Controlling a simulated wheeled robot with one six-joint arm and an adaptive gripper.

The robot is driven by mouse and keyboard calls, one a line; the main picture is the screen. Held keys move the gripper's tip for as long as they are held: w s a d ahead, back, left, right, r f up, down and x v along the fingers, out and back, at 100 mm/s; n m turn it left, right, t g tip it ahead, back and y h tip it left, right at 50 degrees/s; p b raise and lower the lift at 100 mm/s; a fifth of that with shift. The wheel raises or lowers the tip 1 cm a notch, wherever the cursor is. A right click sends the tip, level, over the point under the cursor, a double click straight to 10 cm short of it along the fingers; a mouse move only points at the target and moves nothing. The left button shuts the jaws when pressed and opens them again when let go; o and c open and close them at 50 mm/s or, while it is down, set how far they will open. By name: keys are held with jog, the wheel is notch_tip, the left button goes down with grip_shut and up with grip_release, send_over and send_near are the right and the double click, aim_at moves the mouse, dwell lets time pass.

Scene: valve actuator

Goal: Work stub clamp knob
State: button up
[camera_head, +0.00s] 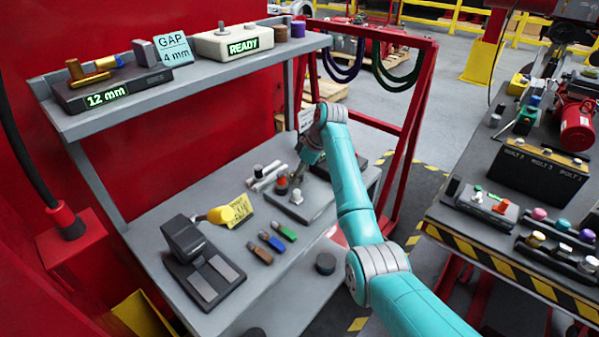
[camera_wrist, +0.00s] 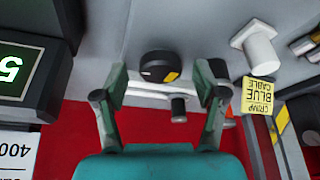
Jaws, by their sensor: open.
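A round black knob (camera_wrist: 160,66) with a yellow mark, which looks like the clamp knob, sits between and just beyond my fingertips in the wrist view. My gripper (camera_wrist: 162,85) is open and empty, with one finger on each side of the knob and no clear contact. A short grey metal stub (camera_wrist: 178,106) lies just below the knob in that view, between the fingers. In the head view my gripper (camera_head: 299,176) is low over the back right of the grey bench (camera_head: 160,213), near small knobs and posts. I cannot tell which of these is the clamp knob there.
In the wrist view a dark box (camera_wrist: 38,75) with a green display is left; a pale post (camera_wrist: 258,52) and a yellow note (camera_wrist: 258,95) are right. A shelf (camera_head: 120,115) overhangs the bench's back. A black device (camera_head: 200,260) stands front left.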

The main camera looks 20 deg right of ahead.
jog(key=c, duration=1.1)
jog(key=shift+c, duration=0.2)
